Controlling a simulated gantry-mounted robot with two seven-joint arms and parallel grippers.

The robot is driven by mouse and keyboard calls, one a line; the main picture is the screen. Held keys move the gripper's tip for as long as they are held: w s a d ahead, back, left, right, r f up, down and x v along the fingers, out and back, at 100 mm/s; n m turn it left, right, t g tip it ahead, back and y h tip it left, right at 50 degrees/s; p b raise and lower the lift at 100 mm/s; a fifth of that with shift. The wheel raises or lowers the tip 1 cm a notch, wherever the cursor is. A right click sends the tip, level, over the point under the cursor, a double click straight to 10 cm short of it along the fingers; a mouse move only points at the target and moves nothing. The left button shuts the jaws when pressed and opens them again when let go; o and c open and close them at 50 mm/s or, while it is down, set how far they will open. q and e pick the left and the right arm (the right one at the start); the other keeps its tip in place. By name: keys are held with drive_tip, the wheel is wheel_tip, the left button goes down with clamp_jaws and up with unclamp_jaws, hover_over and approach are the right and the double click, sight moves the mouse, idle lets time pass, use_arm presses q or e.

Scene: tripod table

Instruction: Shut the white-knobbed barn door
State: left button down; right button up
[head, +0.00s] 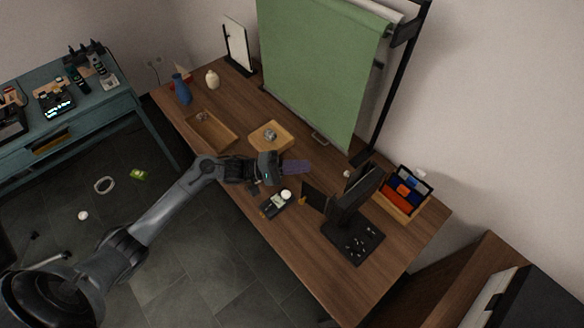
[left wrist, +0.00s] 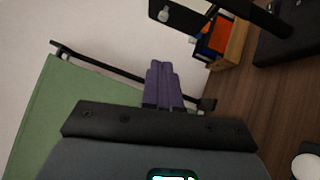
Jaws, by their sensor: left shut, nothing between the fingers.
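A black light fixture (head: 345,212) stands on a dark base on the wooden table. A white knob (head: 347,174) shows at its upper left, beside a dark flap. The left wrist view shows the white knob (left wrist: 163,15) on a black panel at the top edge. Another dark flap (head: 315,196), with a small yellowish knob (head: 302,201), sticks out to the left. My left gripper (head: 306,167) has purple fingers, shut and empty, left of the white knob and apart from it. The shut fingers also show in the left wrist view (left wrist: 160,68). My right gripper is not in view.
A wooden box with orange and blue contents (head: 426,205) stands right of the fixture. A dark device (head: 275,204) lies near the front edge. A green screen (head: 320,70) stands behind. A tray (head: 212,132) and wooden block (head: 271,138) are on the left.

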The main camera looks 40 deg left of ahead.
sight(353, 175)
use_arm(q)
drive_tip(key=w+d+r, duration=0.1)
drive_tip(key=w+d, duration=0.1)
drive_tip(key=d, duration=0.6)
drive_tip(key=shift+w+d+r, duration=0.2)
drive_tip(key=shift+w+r, duration=0.15)
drive_tip(key=p, duration=0.2)
drive_tip(key=s+d+n+t+y+p, duration=0.1)
drive_tip(key=p, duration=0.1)
drive_tip(key=shift+d+r+t, duration=0.15)
drive_tip(key=shift+d+t, duration=0.1)
drive_tip(key=shift+t, duration=0.05)
drive_tip(key=shift+w+a, duration=0.1)
